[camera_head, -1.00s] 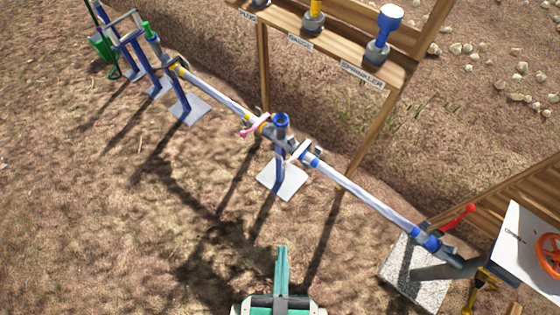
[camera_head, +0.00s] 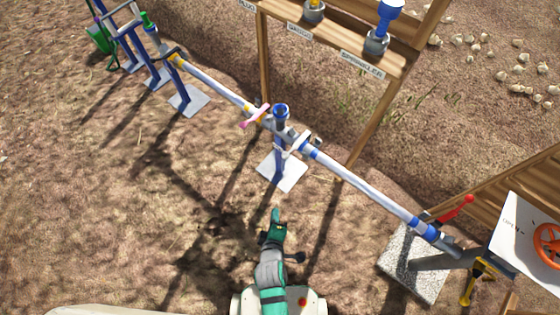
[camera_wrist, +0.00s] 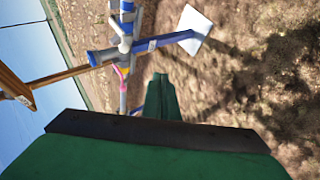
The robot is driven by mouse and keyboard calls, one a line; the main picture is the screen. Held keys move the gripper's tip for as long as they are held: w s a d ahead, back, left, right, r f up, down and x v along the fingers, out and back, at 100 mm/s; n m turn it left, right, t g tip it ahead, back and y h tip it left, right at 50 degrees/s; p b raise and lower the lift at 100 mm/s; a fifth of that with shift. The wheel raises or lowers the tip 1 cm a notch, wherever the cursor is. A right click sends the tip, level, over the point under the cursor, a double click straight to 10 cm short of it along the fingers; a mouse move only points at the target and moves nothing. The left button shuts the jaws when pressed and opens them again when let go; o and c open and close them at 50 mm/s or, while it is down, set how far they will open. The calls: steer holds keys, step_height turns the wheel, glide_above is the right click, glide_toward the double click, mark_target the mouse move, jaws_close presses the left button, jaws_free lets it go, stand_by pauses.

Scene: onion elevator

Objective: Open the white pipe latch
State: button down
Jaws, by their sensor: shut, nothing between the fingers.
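The white pipe latch (camera_head: 297,145) is at the right side of the central pipe joint in the head view, near the blue-topped upright (camera_head: 280,112). I cannot tell whether it is open or closed. A pink latch (camera_head: 254,118) is on the joint's left side; it also shows in the wrist view (camera_wrist: 121,72). My gripper (camera_head: 276,213) is shut and empty, in front of the joint and apart from the latch. Its closed fingers (camera_wrist: 160,80) show in the wrist view, with the joint beyond, to the upper left.
A wooden stand (camera_head: 375,125) with labelled fittings stands behind. At the right are a red lever (camera_head: 457,209) and a panel with an orange wheel (camera_head: 549,244). Open ground lies to the left.

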steer(key=w+a+f+n+g+h, duration=0.1)
steer(key=w+a+n+g+h, duration=0.1)
steer(key=w+n, duration=0.4)
steer(key=w+a+f+n+g+h, duration=0.2)
steer(key=w+n, duration=0.5)
steer(key=w, duration=0.5)
steer(key=shift+a, duration=0.25)
steer(key=shift+f, duration=0.15)
steer(key=w+d+f, duration=0.4)
steer(key=w+d, duration=0.1)
steer(key=w, duration=0.1)
steer(key=shift+w+f, duration=0.25)
steer(key=shift+w, duration=0.1)
steer(key=shift+a, duration=0.1)
